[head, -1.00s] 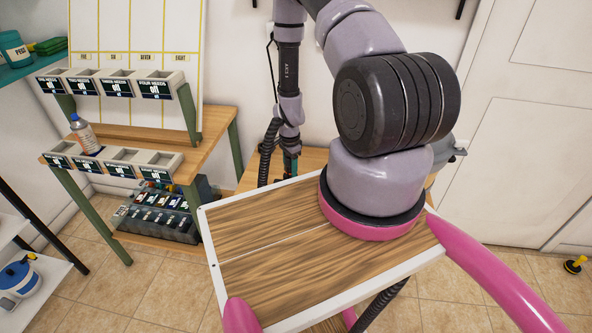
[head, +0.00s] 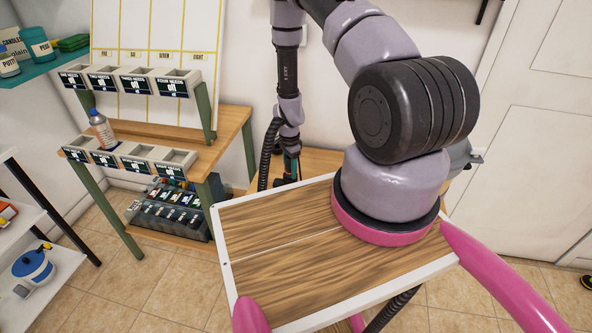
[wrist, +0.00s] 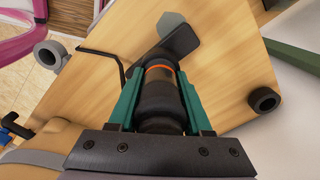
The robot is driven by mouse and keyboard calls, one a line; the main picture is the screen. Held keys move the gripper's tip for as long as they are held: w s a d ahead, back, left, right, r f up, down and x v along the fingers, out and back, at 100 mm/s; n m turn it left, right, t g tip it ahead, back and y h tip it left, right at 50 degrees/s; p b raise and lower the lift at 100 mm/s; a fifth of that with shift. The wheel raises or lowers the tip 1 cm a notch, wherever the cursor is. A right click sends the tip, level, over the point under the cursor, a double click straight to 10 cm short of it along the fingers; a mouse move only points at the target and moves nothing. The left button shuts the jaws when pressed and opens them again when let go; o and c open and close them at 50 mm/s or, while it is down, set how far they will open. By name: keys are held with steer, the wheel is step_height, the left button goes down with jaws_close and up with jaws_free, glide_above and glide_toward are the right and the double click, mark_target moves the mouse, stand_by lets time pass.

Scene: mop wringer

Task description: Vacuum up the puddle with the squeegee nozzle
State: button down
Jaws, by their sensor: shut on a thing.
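My gripper (wrist: 160,105) has teal fingers closed on both sides of a black cylindrical handle with an orange ring. The handle belongs to a tool with a flat black head (wrist: 180,42), which I take as the squeegee nozzle. Its head is over a wooden top; I cannot tell whether it touches. A small grey-blue patch (wrist: 170,22) shows just beyond the head; it may be the puddle, but I cannot be sure. In the head view my gripper (head: 291,166) is small and low near the wooden surface, partly behind my own body, and the puddle is not visible.
Shelves with tubs (head: 38,46) and a blue-white container (head: 33,268) are at far left.

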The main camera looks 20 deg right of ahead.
steer(key=shift+w+a, duration=0.15)
steer(key=shift+a, duration=0.1)
steer(key=shift+w+a, duration=0.7)
steer(key=shift+a, duration=0.35)
steer(key=shift+w+a, duration=0.7)
steer(key=shift+a, duration=0.3)
steer(key=shift+w+a, duration=0.3)
steer(key=shift+a, duration=0.15)
steer(key=shift+r, duration=0.1)
step_height(320, 180, up, 5)
steer(key=shift+f, duration=0.1)
